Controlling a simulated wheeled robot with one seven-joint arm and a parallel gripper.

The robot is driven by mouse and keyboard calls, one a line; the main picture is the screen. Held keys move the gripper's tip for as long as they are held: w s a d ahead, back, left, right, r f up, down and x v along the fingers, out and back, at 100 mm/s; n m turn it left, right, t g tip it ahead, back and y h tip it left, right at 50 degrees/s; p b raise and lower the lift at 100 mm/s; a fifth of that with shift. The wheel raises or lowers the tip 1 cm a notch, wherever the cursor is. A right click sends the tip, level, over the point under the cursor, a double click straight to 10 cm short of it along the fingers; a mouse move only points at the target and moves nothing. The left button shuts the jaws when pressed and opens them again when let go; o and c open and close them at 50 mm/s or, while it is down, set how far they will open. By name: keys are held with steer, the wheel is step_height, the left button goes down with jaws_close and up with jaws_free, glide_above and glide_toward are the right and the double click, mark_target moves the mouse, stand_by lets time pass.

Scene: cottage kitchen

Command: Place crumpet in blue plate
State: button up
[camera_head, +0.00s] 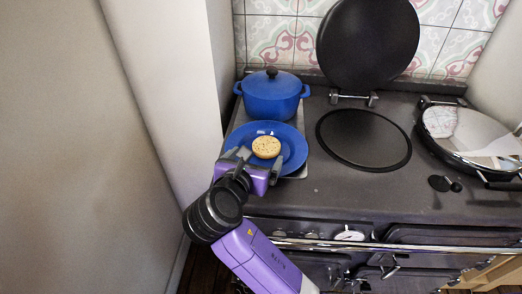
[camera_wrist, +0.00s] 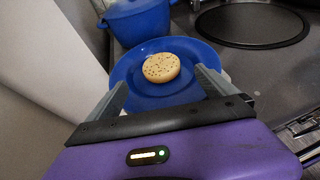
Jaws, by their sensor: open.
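The crumpet (camera_head: 266,147) is round and golden-brown with a speckled top. It lies in the blue plate (camera_head: 291,139), near the plate's middle, and also shows in the wrist view (camera_wrist: 161,68). The plate also shows in the wrist view (camera_wrist: 196,53), in front of my gripper. My gripper (camera_head: 259,160) is at the plate's near side with its fingers spread. In the wrist view the fingers (camera_wrist: 164,90) stand to the left and right, and the crumpet is beyond them, apart from both.
A lidded blue pot (camera_head: 272,98) stands just behind the plate. A black round hotplate (camera_head: 363,140) with a raised lid (camera_head: 367,42) is to the right. A pale wall (camera_head: 170,80) rises close on the left.

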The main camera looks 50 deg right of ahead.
steer(key=shift+v, duration=1.5)
